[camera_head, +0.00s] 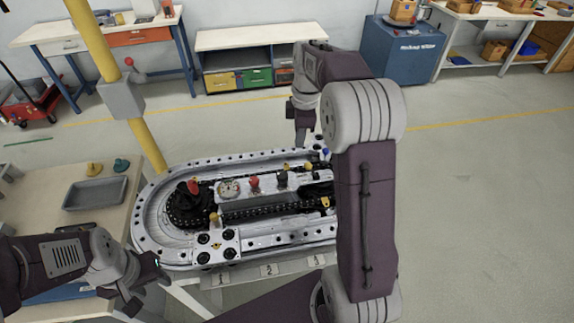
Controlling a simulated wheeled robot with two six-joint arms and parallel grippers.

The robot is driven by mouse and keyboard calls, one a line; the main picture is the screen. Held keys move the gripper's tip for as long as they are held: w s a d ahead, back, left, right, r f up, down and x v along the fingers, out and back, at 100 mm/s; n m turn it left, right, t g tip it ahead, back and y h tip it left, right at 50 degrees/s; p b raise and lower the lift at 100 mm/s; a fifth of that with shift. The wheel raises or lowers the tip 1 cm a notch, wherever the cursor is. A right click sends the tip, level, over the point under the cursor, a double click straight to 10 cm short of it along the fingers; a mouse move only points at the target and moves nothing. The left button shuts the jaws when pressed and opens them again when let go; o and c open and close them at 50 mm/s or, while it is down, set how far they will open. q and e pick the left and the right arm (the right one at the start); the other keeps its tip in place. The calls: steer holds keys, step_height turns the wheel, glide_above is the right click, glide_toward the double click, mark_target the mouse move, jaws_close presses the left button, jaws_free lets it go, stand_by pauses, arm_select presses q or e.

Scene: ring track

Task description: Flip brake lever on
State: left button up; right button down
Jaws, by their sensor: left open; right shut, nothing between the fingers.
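The grey ring track (165,258) stands in the middle, with black chain loops and a centre panel. Red-topped controls stand on it: one at the left loop (193,187) and one mid-panel (254,182). A grey box (122,98) on the yellow post carries a small lever with a red knob (129,62). No label shows which is the brake lever. My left gripper (150,285) is open and empty at the track's front left edge. My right gripper (301,120) is shut and empty, above the track's far right side. My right arm hides the track's right end.
A side table at left holds a grey tray (95,193) and two small knob-like pieces (121,165). The yellow post (95,40) rises behind the track's left end. Benches and a blue cabinet (400,50) line the back wall. The floor at right is clear.

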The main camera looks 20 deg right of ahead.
mark_target(310, 169)
steer(key=shift+s+d+f, duration=0.2)
steer(key=shift+d+f, duration=0.15)
steer(key=shift+d, duration=0.15)
steer(key=shift+f, duration=0.1)
steer(key=f, duration=0.9)
steer(key=shift+w+a+f, duration=0.15)
steer(key=shift+w+f, duration=0.15)
steer(key=shift+f, duration=0.1)
steer(key=shift+r, duration=0.1)
